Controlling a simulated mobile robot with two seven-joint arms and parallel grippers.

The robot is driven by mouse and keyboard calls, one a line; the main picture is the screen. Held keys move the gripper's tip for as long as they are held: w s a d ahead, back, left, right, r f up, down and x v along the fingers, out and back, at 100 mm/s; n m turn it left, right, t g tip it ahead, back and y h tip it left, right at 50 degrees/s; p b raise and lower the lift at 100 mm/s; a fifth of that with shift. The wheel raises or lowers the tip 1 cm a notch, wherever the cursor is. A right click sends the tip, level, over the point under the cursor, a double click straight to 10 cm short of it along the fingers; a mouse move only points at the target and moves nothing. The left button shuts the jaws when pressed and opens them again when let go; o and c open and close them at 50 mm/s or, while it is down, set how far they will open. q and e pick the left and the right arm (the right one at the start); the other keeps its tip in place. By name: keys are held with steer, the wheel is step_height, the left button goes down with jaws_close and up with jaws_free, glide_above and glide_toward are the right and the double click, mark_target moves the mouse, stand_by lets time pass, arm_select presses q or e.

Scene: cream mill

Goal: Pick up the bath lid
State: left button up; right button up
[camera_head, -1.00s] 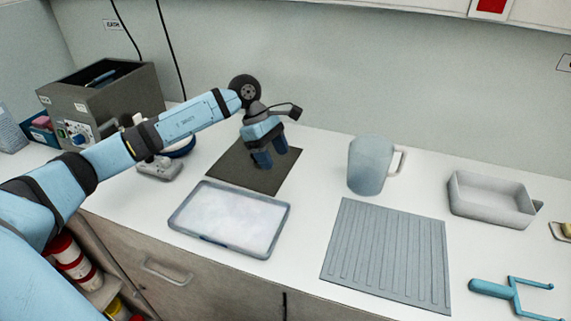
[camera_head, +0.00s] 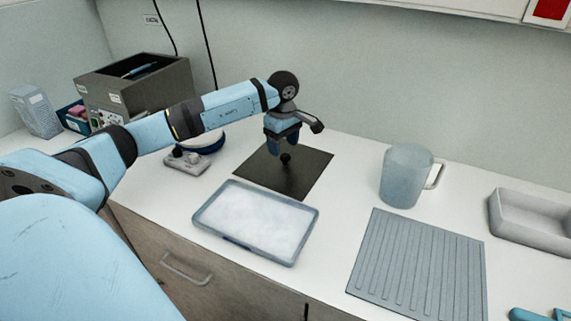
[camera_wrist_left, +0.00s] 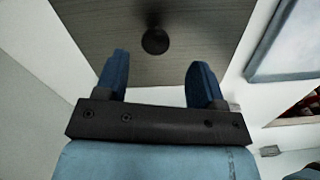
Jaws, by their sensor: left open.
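The bath lid appears to be the dark flat square panel (camera_head: 304,178) with a round black knob (camera_head: 286,158), lying on the white counter in the head view. In the left wrist view the lid (camera_wrist_left: 95,45) shows as a grey-brown panel, with its knob (camera_wrist_left: 155,41) just beyond the fingertips, about midway between them. My left gripper (camera_head: 284,149) is above the lid close to the knob, fingers pointing down. In the wrist view its blue fingers (camera_wrist_left: 158,70) are apart with nothing between them.
A shallow tray with white contents (camera_head: 199,217) lies in front of the lid. A small grey device (camera_head: 186,163) is left, before a grey box (camera_head: 150,95). A translucent jug (camera_head: 405,178), a ribbed mat (camera_head: 420,262) and a grey basin (camera_head: 530,232) are right.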

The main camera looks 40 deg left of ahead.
mark_target(285, 155)
arm_select(q)
steer(key=f, duration=0.5)
steer(key=shift+w, duration=0.3)
steer(key=c, duration=1)
steer(key=shift+o, duration=0.2)
steer(key=shift+r, duration=0.15)
